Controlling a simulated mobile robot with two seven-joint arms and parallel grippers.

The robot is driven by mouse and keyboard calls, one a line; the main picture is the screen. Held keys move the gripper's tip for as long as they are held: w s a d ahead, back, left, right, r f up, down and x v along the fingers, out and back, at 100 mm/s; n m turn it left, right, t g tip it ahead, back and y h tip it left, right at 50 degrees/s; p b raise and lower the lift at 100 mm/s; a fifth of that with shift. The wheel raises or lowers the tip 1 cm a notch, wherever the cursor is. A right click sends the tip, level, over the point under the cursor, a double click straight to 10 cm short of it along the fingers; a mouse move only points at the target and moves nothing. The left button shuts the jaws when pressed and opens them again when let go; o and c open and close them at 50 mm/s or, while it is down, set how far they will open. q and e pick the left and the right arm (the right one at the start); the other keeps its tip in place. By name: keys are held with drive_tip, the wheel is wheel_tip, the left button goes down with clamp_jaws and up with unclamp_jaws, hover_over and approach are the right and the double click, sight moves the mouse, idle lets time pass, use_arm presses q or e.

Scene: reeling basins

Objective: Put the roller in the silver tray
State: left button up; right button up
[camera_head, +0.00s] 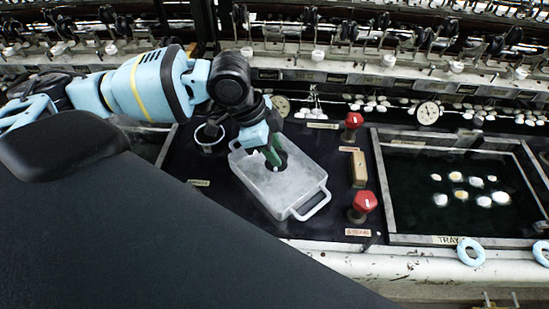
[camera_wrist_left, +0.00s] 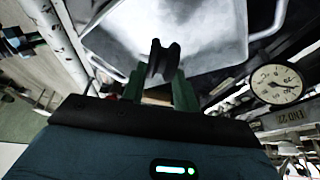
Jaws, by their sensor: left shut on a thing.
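The silver tray (camera_head: 305,187), a shallow rectangular pan with a loop handle at its near right end, lies on the dark worktop in the head view. My left gripper (camera_head: 275,160), with green fingers, reaches down over the tray's far part. In the left wrist view, its green fingers (camera_wrist_left: 160,88) are shut on the roller (camera_wrist_left: 165,60), a small black grooved spool. The pale tray (camera_wrist_left: 215,30) shows behind the roller there. I cannot tell whether the roller touches the tray floor. My right gripper is not in view.
Two red knobs (camera_head: 353,120) (camera_head: 364,202) and a wooden block (camera_head: 359,168) stand right of the tray. A metal cup (camera_head: 209,140) stands to its left. A dark water basin (camera_head: 400,190) with several pale cocoons is at right. Reeling machinery and a dial (camera_head: 428,113) line the back.

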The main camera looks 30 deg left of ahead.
use_arm(q)
drive_tip(key=shift+f, duration=1.85)
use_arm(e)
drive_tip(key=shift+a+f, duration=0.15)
use_arm(q)
drive_tip(key=shift+f, duration=0.1)
drive_tip(key=o, duration=1)
drive_tip(key=shift+c, duration=0.2)
drive_tip(key=shift+a+r, duration=0.1)
drive_tip(key=shift+r, duration=0.15)
drive_tip(key=v, duration=1.1)
drive_tip(key=shift+r+p, duration=0.4)
drive_tip(key=shift+p, duration=0.05)
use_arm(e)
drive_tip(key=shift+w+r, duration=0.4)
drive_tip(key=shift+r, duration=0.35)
